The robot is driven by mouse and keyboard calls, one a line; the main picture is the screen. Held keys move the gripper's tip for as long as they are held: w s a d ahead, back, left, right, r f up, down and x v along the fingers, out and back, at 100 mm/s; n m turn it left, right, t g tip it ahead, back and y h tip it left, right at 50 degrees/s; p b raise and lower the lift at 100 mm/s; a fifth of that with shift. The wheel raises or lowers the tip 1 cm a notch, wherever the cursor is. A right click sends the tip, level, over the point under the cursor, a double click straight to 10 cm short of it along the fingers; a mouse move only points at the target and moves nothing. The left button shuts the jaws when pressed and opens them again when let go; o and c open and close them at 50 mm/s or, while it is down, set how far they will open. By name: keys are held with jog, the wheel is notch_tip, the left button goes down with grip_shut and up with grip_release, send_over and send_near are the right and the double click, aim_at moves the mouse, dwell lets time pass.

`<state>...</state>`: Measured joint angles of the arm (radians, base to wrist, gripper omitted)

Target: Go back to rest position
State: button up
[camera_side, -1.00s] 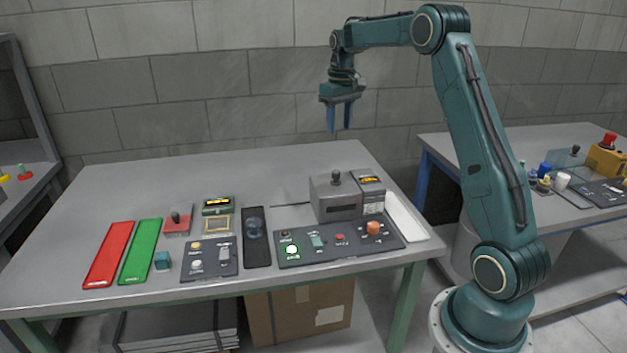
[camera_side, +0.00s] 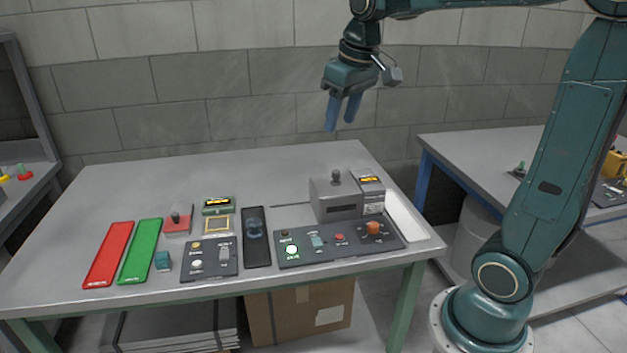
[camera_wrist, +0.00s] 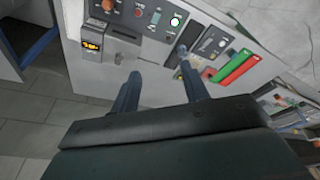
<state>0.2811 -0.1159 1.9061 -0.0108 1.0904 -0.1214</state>
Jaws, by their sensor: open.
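My gripper (camera_side: 342,112) hangs in the air well above the back of the grey table, pointing down and tilted slightly. Its two blue fingers are apart with nothing between them. In the wrist view my gripper (camera_wrist: 160,85) also shows open and empty, with the table and its panels beyond the fingertips. My arm reaches in from the right, with its upper part running out of the top of the side view.
A second table (camera_side: 470,160) stands at right. The air around my gripper is clear.

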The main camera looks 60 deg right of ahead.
jog(key=s+a+f+n+t, duration=0.1)
jog(key=s+a, duration=0.3)
jog(key=s, duration=0.4)
jog(key=s+a+f+t, duration=0.1)
jog(key=s+a+f, duration=0.3)
jog(key=s, duration=0.4)
jog(key=shift+a+n+t+y, duration=0.4)
jog(key=shift+a, duration=0.35)
jog(key=shift+w, duration=0.1)
